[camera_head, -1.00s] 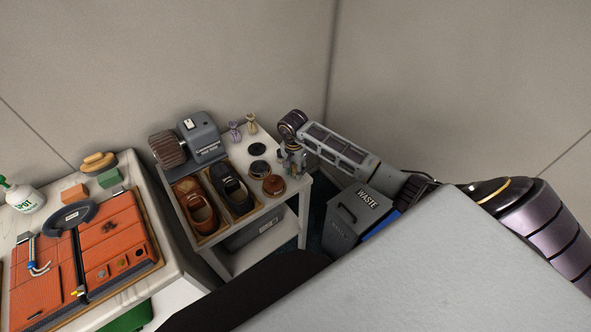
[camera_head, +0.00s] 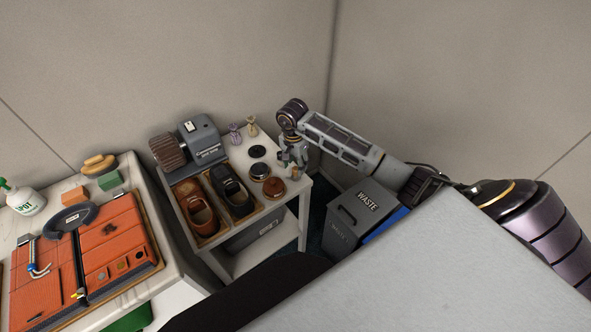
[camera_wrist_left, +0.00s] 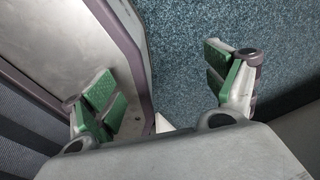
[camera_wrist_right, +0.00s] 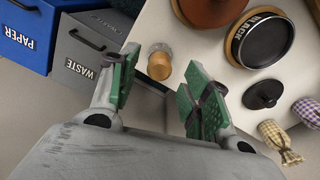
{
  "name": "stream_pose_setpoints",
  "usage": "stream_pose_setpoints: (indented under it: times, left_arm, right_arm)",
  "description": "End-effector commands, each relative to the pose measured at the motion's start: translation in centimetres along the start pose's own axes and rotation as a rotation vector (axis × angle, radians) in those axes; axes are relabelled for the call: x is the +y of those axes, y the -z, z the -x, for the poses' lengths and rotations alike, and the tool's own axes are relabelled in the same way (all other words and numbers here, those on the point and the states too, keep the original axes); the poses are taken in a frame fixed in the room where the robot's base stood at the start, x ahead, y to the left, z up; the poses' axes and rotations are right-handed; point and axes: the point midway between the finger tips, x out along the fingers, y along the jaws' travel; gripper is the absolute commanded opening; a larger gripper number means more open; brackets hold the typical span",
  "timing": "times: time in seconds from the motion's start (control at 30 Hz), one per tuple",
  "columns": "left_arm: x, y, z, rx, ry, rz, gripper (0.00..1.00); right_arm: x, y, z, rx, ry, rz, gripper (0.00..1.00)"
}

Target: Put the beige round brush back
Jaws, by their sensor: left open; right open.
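The beige round brush (camera_wrist_right: 159,62), with pale bristles and a small wooden handle, is near the white table's edge in the right wrist view. My right gripper (camera_wrist_right: 155,92) is open, its green-padded fingers on either side of the brush's handle end, not closed on it. In the head view my right gripper (camera_head: 292,158) hangs over the right end of the white table (camera_head: 243,147); a small brown part of the brush (camera_head: 295,173) seems to show below it. My left gripper (camera_wrist_left: 168,88) is open and empty above blue carpet, beside a grey panel.
Beside the brush are a brown tin (camera_head: 274,187), a black tin (camera_wrist_right: 262,40) and a black knobbed disc (camera_wrist_right: 263,95). Two small sacks (camera_head: 243,130), a grey polishing machine (camera_head: 202,140) and shoes (camera_head: 201,215) share the table. A waste bin (camera_head: 358,215) stands right of it.

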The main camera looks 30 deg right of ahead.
Motion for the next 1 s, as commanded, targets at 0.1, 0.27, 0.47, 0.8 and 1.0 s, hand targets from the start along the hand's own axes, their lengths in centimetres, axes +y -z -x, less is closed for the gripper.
stream_pose_setpoints:
  times: [0.1, 0.27, 0.47, 0.8, 1.0]
  left_arm:
    - [0.0, 0.3, -0.1, 0.003, 0.001, 0.000, 0.86]
    - [-0.4, 1.2, -0.2, 0.014, 0.004, 0.000, 0.86]
    - [-1.6, 2.4, -0.3, 0.028, 0.017, -0.004, 0.86]
    - [-1.9, 1.8, -0.3, 0.022, 0.020, -0.005, 0.86]
    - [-1.1, 0.6, -0.3, 0.008, 0.012, -0.003, 0.86]
  right_arm:
    - [0.0, 0.1, 1.9, 0.004, 0.001, 0.001, 0.48]
    - [0.0, 0.1, 4.3, 0.002, 0.002, 0.000, 0.48]
    - [0.0, 0.1, 6.5, 0.002, 0.001, 0.000, 0.48]
    - [0.0, 0.0, 7.5, 0.000, -0.001, 0.000, 0.48]
    - [0.0, 0.0, 7.5, 0.000, 0.000, 0.000, 0.48]
